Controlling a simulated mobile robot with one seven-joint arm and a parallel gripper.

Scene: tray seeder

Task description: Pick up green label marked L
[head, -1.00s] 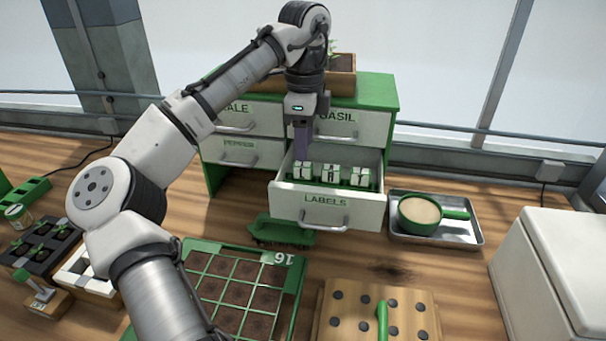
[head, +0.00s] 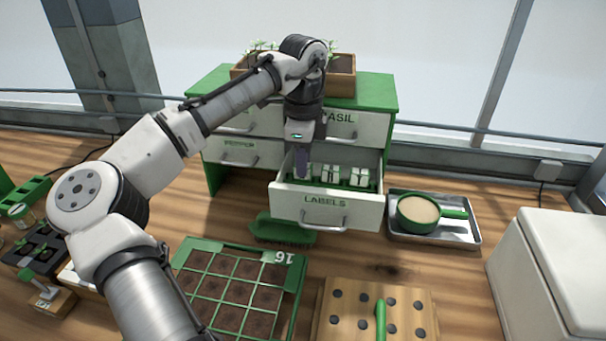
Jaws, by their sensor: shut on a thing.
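The open drawer marked LABELS (head: 300,205) holds a row of white and green labels. The middle label (head: 330,174) and the right label (head: 361,177) stand upright in it. My gripper (head: 302,176) points straight down into the drawer's left side, shut on the left label (head: 301,166). The gripper covers most of that label, so its letter is hidden now; it looked like an L in the earlier head view. I cannot tell whether the label is clear of the drawer floor.
The green and white cabinet (head: 390,92) stands behind, with a wooden planter (head: 341,78) on top. A metal tray with a green scoop (head: 420,212) is to the right. A seed tray (head: 290,300) and a wooden board with dark holes (head: 350,320) lie in front.

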